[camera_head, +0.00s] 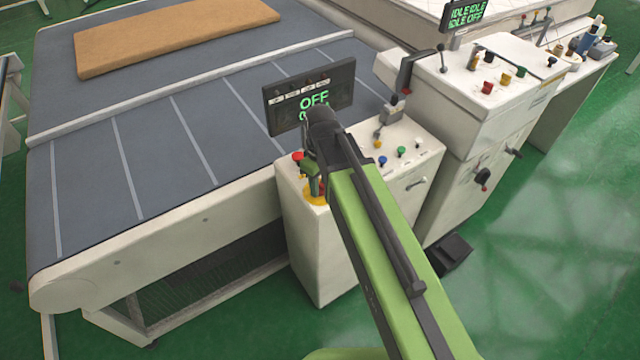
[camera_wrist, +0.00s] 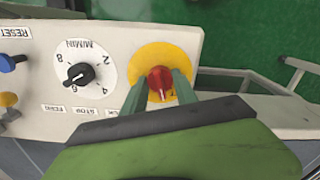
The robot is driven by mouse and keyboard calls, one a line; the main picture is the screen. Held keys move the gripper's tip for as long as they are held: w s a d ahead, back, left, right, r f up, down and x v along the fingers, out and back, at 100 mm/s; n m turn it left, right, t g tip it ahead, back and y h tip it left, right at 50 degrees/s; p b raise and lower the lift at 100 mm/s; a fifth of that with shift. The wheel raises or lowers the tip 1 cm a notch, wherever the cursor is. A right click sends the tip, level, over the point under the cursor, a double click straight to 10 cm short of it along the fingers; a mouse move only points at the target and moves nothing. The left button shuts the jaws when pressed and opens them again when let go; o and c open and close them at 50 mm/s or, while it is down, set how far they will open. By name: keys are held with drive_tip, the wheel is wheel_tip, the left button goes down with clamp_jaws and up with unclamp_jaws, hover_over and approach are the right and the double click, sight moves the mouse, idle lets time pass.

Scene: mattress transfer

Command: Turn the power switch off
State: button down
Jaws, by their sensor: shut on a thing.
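The power switch is a red rotary knob (camera_wrist: 160,82) on a round yellow plate (camera_wrist: 166,55), seen in the wrist view at the end of the white control panel. My gripper (camera_wrist: 160,92) is shut on the red knob, with one green finger on each side of it. In the head view my gripper (camera_head: 313,180) is over the near left corner of the control box (camera_head: 325,245), at the yellow plate (camera_head: 314,198). My arm hides part of the panel there. A display (camera_head: 312,98) above the box reads OFF in green.
Beside the knob is a black dial (camera_wrist: 80,74) with a number scale. A blue button (camera_wrist: 10,63) lies farther left. The conveyor (camera_head: 150,160) carries a tan mattress (camera_head: 175,35) at its far end. A taller control cabinet (camera_head: 470,95) stands to the right. Green floor is open at right.

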sight(320, 184)
drive_tip(key=n, duration=0.5)
drive_tip(key=shift+n, duration=0.4)
idle(0.3)
drive_tip(key=c, duration=1)
unclamp_jaws()
drive_tip(key=shift+o, duration=0.2)
drive_tip(key=shift+r, duration=0.1)
wheel_tip(320, 184, up, 17)
drive_tip(key=p, duration=1.7)
drive_tip(key=shift+r, duration=0.1)
